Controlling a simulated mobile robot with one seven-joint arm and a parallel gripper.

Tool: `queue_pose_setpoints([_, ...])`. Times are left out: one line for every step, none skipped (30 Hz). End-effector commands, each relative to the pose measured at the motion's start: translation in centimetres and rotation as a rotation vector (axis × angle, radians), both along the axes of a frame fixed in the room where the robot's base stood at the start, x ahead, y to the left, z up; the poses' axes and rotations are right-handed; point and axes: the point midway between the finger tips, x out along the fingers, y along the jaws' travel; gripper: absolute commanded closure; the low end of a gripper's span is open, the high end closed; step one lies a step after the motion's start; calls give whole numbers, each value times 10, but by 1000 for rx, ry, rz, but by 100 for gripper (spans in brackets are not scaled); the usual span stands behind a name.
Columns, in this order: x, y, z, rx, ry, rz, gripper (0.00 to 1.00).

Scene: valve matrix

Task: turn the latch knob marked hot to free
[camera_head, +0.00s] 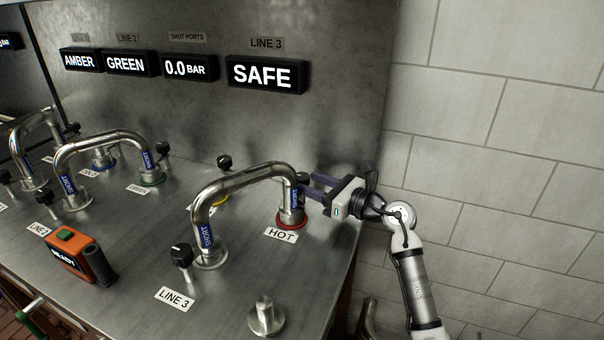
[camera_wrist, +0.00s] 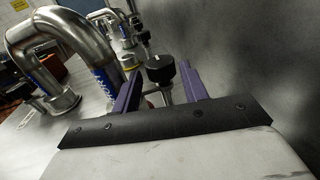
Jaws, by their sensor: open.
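The HOT label (camera_head: 281,235) lies on the steel bench in front of a red-ringed port (camera_head: 291,221), where one end of a bent pipe stands. The latch knob beside that port has a black cap (camera_head: 303,178), partly hidden by the pipe and my gripper in the head view. In the wrist view the black knob (camera_wrist: 160,69) stands on a metal stem between my two purple fingers. My gripper (camera_head: 313,188) is open, with a finger on either side of the knob. I cannot tell whether either finger touches it.
The bent pipe marked SHORT (camera_head: 240,178) stands close left of my gripper. The LINE 3 display (camera_head: 266,75) reads SAFE. Another black knob (camera_head: 182,252) stands by the LINE 3 label, and a metal peg (camera_head: 266,316) stands at the front. An orange device (camera_head: 75,254) reads READY.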

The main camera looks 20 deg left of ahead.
Motion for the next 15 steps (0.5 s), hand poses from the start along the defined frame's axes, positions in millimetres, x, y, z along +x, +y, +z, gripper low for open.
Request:
queue_pose_setpoints([2, 10, 2, -1, 0, 2, 56])
queue_pose_setpoints([3, 14, 2, -2, 1, 2, 56])
queue_pose_setpoints([5, 20, 2, -2, 1, 2, 56])
queue_pose_setpoints([6, 23, 2, -1, -1, 2, 56])
queue_pose_setpoints([6, 26, 2, -1, -1, 1, 56])
queue_pose_setpoints([7, 29, 1, -1, -1, 2, 56])
queue_pose_setpoints([8, 31, 1, -1, -1, 2, 56])
queue_pose_setpoints([8, 33, 1, -1, -1, 1, 56])
queue_pose_setpoints([9, 34, 0, -1, -1, 1, 56])
queue_pose_setpoints([9, 35, 0, -1, -1, 0, 56])
queue_pose_setpoints([10, 36, 0, -1, -1, 0, 56])
queue_pose_setpoints([10, 36, 0, -1, -1, -1, 56])
queue_pose_setpoints([10, 36, 0, -1, -1, -1, 56])
queue_pose_setpoints([10, 36, 0, -1, -1, -1, 56])
queue_pose_setpoints([10, 36, -1, -1, -1, -1, 56])
